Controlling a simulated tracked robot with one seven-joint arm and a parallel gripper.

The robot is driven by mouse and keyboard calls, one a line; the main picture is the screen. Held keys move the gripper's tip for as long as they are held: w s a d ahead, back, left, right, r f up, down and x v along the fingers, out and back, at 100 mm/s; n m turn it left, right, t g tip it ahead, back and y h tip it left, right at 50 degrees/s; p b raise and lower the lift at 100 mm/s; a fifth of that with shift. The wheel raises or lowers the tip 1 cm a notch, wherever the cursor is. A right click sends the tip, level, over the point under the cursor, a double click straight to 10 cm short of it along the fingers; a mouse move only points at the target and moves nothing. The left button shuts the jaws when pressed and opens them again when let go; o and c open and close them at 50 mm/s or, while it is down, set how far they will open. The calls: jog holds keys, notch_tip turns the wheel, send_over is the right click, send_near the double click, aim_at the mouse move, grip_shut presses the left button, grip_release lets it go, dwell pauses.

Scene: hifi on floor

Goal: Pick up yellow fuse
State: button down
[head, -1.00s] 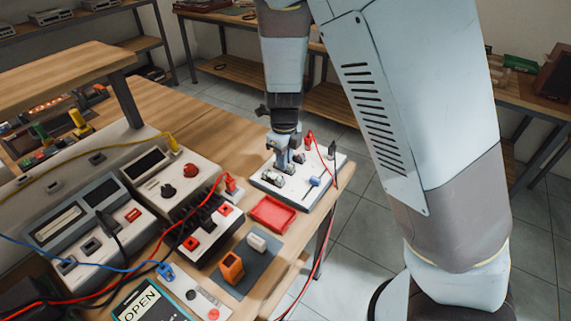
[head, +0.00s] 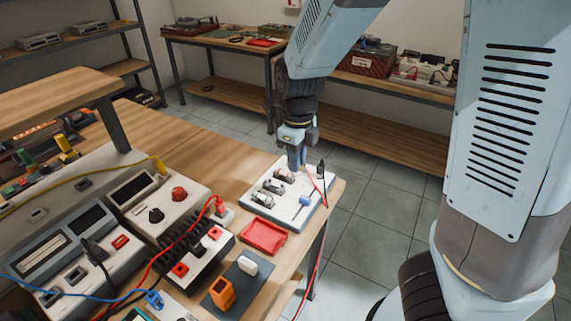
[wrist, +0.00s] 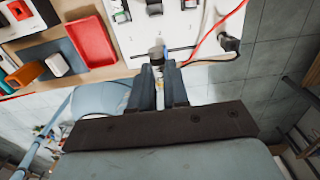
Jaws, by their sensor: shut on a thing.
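My gripper (head: 297,162) is at the far edge of the white board (head: 312,210) in the head view. In the wrist view its fingertips (wrist: 158,63) are closed on a small fuse-like cylinder (wrist: 157,51) with a dark grey end. Its body is mostly hidden between the fingers, so I cannot confirm its yellow colour. It appears above the board, but the gap is hard to judge. Clip-like holders (head: 273,186) sit in a row on the board.
A red tray (head: 264,236) lies beside the board. A red cable (wrist: 215,32) and a black plug (wrist: 229,43) are close to my gripper. An orange block (head: 222,293) and a white block (head: 248,265) stand on a dark mat. Instruments with cables fill the left.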

jog(key=s+d+r, duration=0.3)
jog(key=d, duration=0.3)
jog(key=shift+s, duration=0.3)
jog(key=c, duration=1.6)
grip_release()
grip_shut()
jog(key=shift+r, duration=0.1)
notch_tip(320, 180, up, 7)
jog(key=shift+r, duration=0.2)
jog(key=shift+w, duration=0.15)
